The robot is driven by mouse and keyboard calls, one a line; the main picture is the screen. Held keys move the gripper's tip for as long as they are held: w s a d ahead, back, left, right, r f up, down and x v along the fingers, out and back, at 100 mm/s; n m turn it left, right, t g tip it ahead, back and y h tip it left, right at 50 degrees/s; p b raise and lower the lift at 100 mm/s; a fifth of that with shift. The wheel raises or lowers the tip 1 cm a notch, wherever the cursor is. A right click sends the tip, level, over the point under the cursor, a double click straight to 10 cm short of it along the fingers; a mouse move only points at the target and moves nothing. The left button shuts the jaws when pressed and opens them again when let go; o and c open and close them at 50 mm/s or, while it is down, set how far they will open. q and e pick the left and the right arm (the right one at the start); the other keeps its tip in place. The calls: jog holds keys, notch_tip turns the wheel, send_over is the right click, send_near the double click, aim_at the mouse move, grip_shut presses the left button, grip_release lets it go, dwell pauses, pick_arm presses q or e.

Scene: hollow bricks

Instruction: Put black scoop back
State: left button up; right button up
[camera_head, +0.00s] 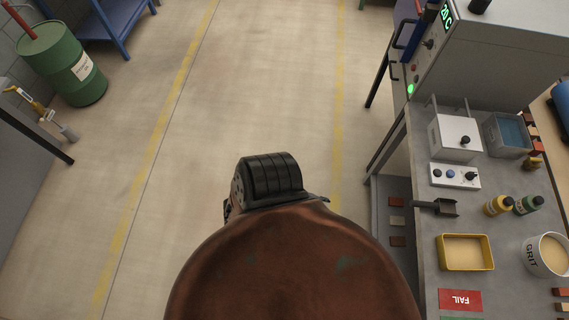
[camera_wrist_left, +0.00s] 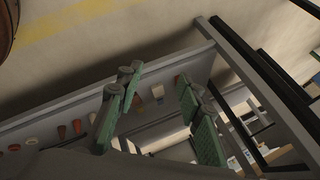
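The black scoop (camera_head: 446,207) lies on the grey workbench (camera_head: 418,262) at the right of the head view. Its handle points left and reaches the bench's left edge. It is just above a yellow tray (camera_head: 443,266) of sand-coloured grit and apart from it. My left gripper (camera_wrist_left: 156,112) shows only in the left wrist view. Its two green-padded fingers are spread apart with nothing between them. I cannot make out the scoop in that view. My right gripper is not in view.
A white GRIT bucket (camera_head: 538,262), yellow bottle (camera_head: 497,205) and green bottle (camera_head: 527,204) stand right of the scoop. A control box (camera_head: 455,176), a blue-grey bin (camera_head: 507,135) and a large grey machine (camera_head: 490,60) are farther back.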

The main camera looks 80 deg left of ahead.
pick_arm(q)
jog(key=s+d+f+n+g, duration=0.2)
jog(key=s+f, duration=0.2)
jog(key=s, duration=0.4)
jog(key=s+d+f+n+g, duration=0.2)
jog(key=s+f+n, duration=0.1)
jog(key=s, duration=0.5)
jog(key=s+d+f+n+g, duration=0.2)
jog(key=s+f, duration=0.3)
jog(key=s, duration=0.3)
jog(key=shift+s+d+f+n+h, duration=0.15)
jog(key=shift+s+d+n+h, duration=0.15)
jog(key=shift+d+n, duration=0.25)
